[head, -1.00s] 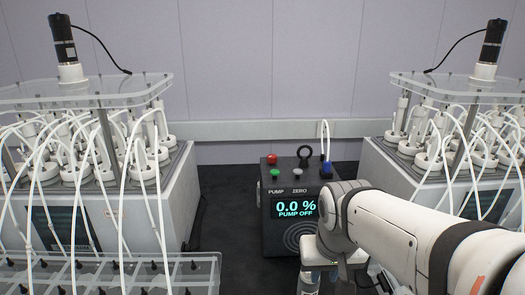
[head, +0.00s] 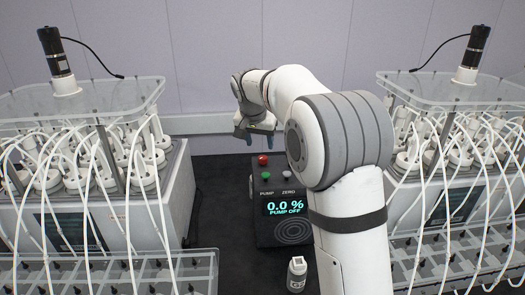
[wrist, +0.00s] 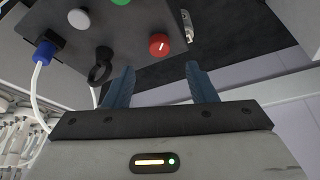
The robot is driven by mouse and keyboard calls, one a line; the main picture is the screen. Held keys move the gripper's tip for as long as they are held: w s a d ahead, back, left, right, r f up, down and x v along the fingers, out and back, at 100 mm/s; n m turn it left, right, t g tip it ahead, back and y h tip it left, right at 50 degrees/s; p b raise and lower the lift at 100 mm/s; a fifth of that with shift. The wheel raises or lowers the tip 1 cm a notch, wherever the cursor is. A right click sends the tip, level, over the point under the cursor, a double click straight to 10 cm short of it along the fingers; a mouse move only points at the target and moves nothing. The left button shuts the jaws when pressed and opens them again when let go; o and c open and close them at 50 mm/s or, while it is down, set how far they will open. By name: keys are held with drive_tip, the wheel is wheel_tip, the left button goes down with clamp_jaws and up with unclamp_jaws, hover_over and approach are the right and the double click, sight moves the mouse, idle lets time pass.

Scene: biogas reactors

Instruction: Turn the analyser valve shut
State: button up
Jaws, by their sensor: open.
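The analyser (head: 287,231) is a dark box in the middle, its display reading 0.0 % and PUMP OFF. In the wrist view its top carries a red round knob (wrist: 160,45) with a white mark, a black ring (wrist: 100,67) and a blue fitting (wrist: 44,51) with a white tube. The frames do not label which is the valve. The red knob also shows in the head view (head: 262,160); the blue fitting is hidden there behind my arm. My gripper (wrist: 160,84) is open and empty above the analyser, its blue fingers apart, with the red knob ahead between them.
A green button (head: 266,177) and a grey button (head: 289,177) sit on the analyser. A small white bottle (head: 297,274) stands in front. Reactor units with tubes flank it, left (head: 80,97) and right (head: 455,88). A wall (head: 215,60) stands behind.

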sight(263, 157)
drive_tip(key=p+x, duration=0.1)
drive_tip(key=x, duration=0.6)
drive_tip(key=shift+f+p, duration=0.2)
drive_tip(key=shift+p, duration=0.1)
drive_tip(key=c, duration=1)
drive_tip(key=shift+o, duration=0.2)
